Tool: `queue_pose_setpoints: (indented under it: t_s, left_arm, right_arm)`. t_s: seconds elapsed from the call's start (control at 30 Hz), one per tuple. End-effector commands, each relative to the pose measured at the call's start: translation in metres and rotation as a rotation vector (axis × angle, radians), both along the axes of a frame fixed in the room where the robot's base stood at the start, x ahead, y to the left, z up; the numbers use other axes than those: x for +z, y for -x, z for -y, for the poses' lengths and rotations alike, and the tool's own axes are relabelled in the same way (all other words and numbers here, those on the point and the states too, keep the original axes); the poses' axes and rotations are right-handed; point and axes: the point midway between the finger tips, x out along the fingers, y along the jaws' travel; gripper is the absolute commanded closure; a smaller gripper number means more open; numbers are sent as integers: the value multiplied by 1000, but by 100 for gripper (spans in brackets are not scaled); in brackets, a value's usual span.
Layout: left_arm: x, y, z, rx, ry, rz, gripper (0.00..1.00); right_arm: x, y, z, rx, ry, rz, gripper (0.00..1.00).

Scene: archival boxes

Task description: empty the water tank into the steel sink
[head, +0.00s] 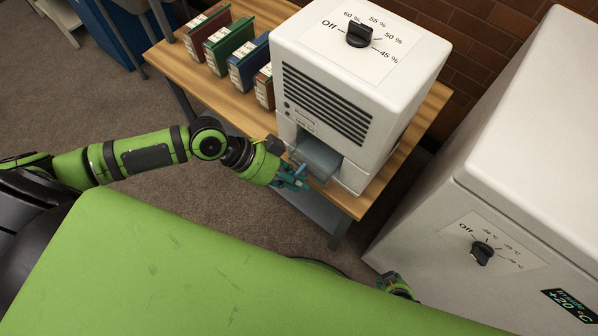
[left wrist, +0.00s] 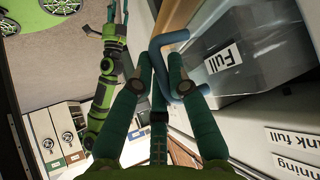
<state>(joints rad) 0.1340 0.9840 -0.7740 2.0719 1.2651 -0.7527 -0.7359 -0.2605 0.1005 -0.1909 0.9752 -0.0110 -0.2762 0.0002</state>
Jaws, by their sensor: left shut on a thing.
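The water tank (head: 318,158) is a translucent grey-blue box in the front opening of the white dehumidifier (head: 350,90). It appears partly drawn out. In the left wrist view the tank (left wrist: 265,45) carries a label reading "Full" and has a blue bar handle (left wrist: 157,58). My left gripper (head: 293,178) is at the front of the tank, shut on the handle; its fingers (left wrist: 163,78) are around the bar in the wrist view. Part of my right arm's end (head: 396,285) shows low in the head view, mostly hidden, its fingers unclear. No steel sink shows.
The dehumidifier stands on a wooden table (head: 222,105) with several coloured binders (head: 228,46) to its left. A large white cabinet with a dial (head: 482,252) stands close on the right. Carpeted floor (head: 90,95) is open to the left.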

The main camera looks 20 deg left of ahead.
Motion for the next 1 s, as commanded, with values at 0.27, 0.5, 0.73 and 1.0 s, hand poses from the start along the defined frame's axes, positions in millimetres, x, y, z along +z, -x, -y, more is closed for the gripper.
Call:
queue_pose_setpoints:
  t_s: [0.27, 0.5, 0.73, 1.0]
  left_arm:
    - [2, 13, -5, 0, 2, 2, 100]
    - [2, 24, -9, 0, 2, 2, 100]
    - [2, 35, -12, -1, 2, 1, 100]
    - [1, 48, -17, -1, 2, 1, 100]
  right_arm:
    - [6, 0, 0, 0, 0, 0, 60]
    - [10, 0, 0, 0, 0, 0, 60]
    - [13, 0, 0, 0, 0, 0, 60]
    - [17, 0, 0, 0, 0, 0, 60]
